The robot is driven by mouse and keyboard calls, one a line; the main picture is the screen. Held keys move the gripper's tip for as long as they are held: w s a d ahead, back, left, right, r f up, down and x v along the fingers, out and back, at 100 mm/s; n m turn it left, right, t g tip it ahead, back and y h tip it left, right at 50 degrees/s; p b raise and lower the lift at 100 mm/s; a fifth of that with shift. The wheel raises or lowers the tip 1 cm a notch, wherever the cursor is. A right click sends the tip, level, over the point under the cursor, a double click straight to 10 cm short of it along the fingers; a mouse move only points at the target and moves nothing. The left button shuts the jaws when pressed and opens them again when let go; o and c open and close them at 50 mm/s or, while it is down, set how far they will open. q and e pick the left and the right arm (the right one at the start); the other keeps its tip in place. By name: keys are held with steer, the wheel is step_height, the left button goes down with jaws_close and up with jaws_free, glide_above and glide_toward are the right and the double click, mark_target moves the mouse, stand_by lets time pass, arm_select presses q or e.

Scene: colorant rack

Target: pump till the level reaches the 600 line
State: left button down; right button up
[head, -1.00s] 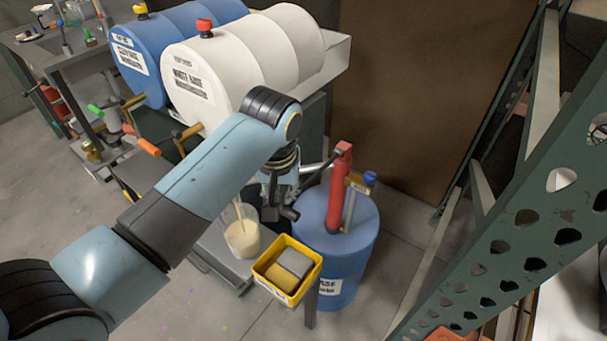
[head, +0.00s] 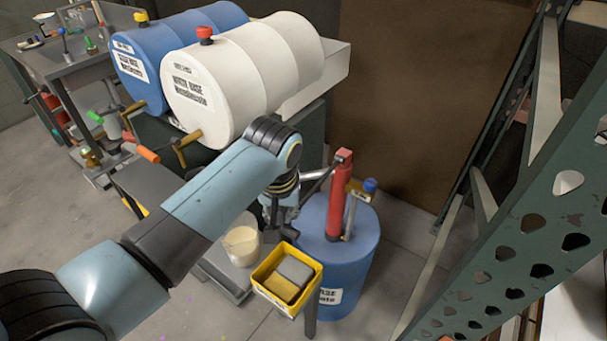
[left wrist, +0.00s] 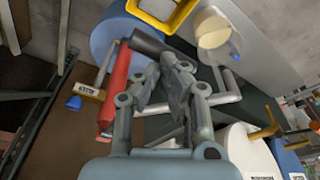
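The red hand pump (head: 340,195) stands upright on a blue drum (head: 340,262). Its thin lever runs from the pump top down-left toward my left gripper (head: 279,232). In the left wrist view, the left gripper (left wrist: 166,66) has its fingertips close together against or just in front of a dark cylindrical bar (left wrist: 150,42); the exact contact is hidden. The red pump (left wrist: 118,88) lies just left of the fingers there. A clear container (head: 242,246) with cream liquid stands left of the drum; the 600 line cannot be read. My right gripper is out of view.
A yellow bin (head: 262,273) with sponge-like blocks sits close in front of the gripper. White (head: 240,75) and blue (head: 150,60) barrels lie behind my arm. A green perforated rack post (head: 520,215) stands at the right. Floor at the left is open.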

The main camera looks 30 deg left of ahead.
arm_select(q)
step_height(320, 180, up, 5)
steer(key=p, duration=0.3)
steer(key=shift+r, duration=2.6)
step_height(320, 180, up, 6)
